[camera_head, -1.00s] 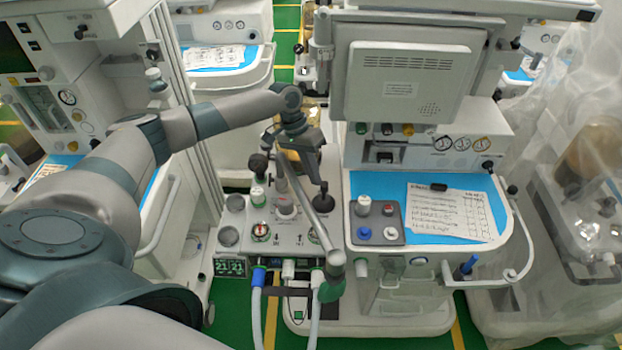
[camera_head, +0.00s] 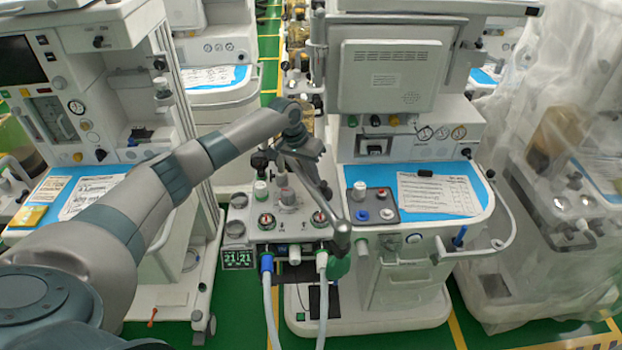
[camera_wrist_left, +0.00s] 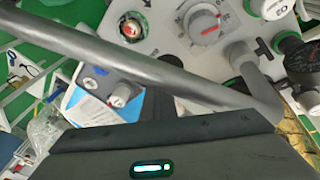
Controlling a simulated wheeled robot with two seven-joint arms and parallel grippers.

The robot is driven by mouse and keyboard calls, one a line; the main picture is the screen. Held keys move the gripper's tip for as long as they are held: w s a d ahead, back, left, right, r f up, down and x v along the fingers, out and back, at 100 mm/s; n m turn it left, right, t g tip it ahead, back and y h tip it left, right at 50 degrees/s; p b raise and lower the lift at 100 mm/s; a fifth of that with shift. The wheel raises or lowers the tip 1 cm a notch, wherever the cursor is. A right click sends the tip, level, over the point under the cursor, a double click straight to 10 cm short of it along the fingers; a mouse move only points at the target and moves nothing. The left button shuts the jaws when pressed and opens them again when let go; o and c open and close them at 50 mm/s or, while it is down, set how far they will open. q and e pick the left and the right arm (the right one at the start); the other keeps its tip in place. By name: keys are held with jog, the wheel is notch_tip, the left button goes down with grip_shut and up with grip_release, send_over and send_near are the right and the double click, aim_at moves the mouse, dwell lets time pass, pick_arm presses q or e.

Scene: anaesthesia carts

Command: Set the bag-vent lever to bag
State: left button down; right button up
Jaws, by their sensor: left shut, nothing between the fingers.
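My left gripper (camera_head: 326,190) hangs above the control block (camera_head: 265,228) of the middle anaesthesia cart, pointing down, shut and empty. Its dark body fills the bottom of the left wrist view (camera_wrist_left: 180,150); its fingertips do not show there. A white dial with a red mark (camera_head: 287,196) stands on the block, left of the gripper; it also shows in the wrist view (camera_wrist_left: 205,25). A grey bar (camera_wrist_left: 130,72) crosses the wrist view between camera and block. I cannot make out the bag-vent lever or its setting with certainty. My right gripper is not in view.
Two hoses (camera_head: 270,300) hang from the block's front. A blue worktop (camera_head: 405,215) with a paper and a grey panel of knobs (camera_head: 372,213) lies to the right. A plastic-covered cart (camera_head: 545,200) stands further right.

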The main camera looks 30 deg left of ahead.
pick_arm(q)
jog(key=shift+w+a+f+b, duration=0.25)
jog(key=shift+w+f+b, duration=0.05)
jog(key=shift+w+b, duration=0.25)
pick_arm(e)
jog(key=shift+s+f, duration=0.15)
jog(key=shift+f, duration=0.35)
pick_arm(q)
jog(key=shift+a+r, duration=0.1)
jog(key=shift+r, duration=0.1)
dwell(0.3)
